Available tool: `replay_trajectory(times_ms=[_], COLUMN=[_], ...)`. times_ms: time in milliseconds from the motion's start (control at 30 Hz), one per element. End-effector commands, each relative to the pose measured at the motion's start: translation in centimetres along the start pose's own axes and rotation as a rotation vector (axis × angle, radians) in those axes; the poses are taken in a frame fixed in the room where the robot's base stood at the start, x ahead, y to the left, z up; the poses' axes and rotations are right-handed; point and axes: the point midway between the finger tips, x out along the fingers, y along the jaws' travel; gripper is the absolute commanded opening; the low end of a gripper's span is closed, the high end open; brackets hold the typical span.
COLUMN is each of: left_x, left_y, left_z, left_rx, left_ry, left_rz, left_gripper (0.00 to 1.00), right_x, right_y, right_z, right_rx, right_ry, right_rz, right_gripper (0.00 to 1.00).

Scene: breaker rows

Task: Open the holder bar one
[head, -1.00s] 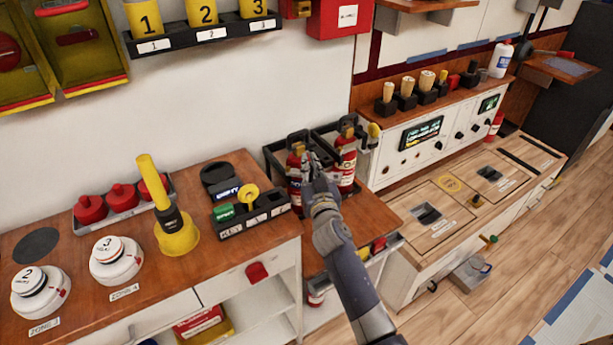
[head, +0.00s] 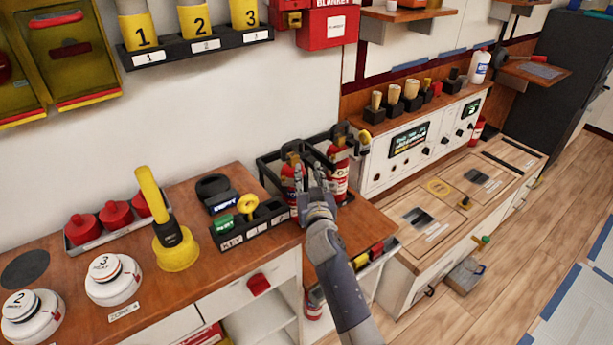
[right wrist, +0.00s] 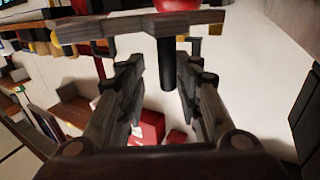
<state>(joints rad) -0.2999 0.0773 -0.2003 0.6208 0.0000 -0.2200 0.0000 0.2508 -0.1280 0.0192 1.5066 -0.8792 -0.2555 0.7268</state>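Two red fire extinguishers, the left one (head: 291,178) and the right one (head: 339,172), stand in a black holder frame (head: 268,172) at the wall end of the wooden counter. My right gripper (head: 309,174) is in front of the holder, its fingertips close to the left extinguisher and partly covering it. In the right wrist view the gripper (right wrist: 164,95) is open, with a black rod (right wrist: 167,65) showing between its fingers. A dark grey bar (right wrist: 135,27) crosses beyond the fingertips. I cannot tell whether any finger touches it, nor which bar is number one. My left gripper is not in view.
A black key tray (head: 250,231) and a yellow-handled device (head: 177,245) stand left of the arm. A white control panel (head: 408,140) stands right of the holder. A red box (head: 328,27) hangs above. Open floor (head: 520,235) lies at the right.

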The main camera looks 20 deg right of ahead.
Motion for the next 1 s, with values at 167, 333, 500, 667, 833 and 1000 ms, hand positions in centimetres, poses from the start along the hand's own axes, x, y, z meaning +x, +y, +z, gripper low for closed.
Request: replay_trajectory(times_ms=[167, 333, 500, 667, 833, 1000], left_x=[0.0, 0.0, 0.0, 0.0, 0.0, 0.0], left_y=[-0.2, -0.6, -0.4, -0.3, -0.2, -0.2], left_z=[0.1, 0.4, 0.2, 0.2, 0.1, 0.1], left_rx=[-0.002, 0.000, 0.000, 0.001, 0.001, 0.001], left_ry=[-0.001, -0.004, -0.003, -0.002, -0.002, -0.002], left_rz=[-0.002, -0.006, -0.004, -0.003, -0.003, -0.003], left_gripper=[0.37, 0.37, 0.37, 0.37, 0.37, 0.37], right_x=[0.0, -0.5, -2.6, -5.2, -7.0, -7.6], right_y=[-0.3, -0.3, -0.2, 0.0, 0.0, 0.0], right_z=[-0.1, -0.1, -0.1, 0.0, 0.0, -0.1], right_rx=[0.003, 0.005, 0.005, 0.004, 0.003, 0.004], right_ry=[0.003, 0.002, 0.002, 0.000, 0.001, 0.002], right_rz=[-0.005, -0.006, -0.004, -0.001, -0.001, -0.002], right_gripper=[0.32, 0.32, 0.32, 0.32, 0.32, 0.32])
